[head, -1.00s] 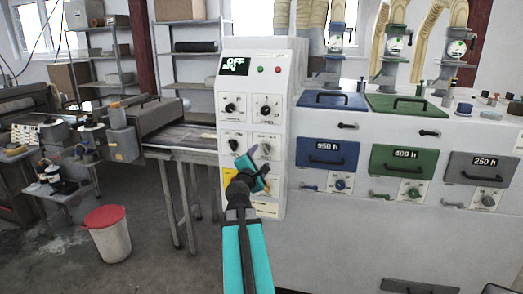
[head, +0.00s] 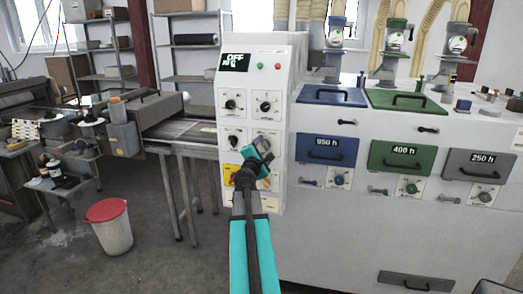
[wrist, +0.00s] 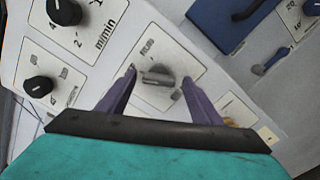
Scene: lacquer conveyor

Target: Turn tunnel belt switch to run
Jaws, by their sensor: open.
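The tunnel belt switch (wrist: 157,75) is a grey knob with a bar grip on a square white plate, seen in the wrist view. Its bar lies nearly level in that view, and small lettering on the plate is tilted and hard to read. My gripper (wrist: 159,77) is open, with one purple finger on each side of the knob and a visible gap to it. In the head view my gripper (head: 263,147) is at the lower right of the white control panel (head: 288,85) and hides the switch. The panel display (head: 234,62) reads OFF.
Black knobs (head: 231,106) sit close by on the panel, two of them also in the wrist view (wrist: 39,87). Blue drawer (head: 327,150) and green drawer (head: 400,160) fronts stand to the right. A red-lidded bin (head: 109,225) stands on the floor at left.

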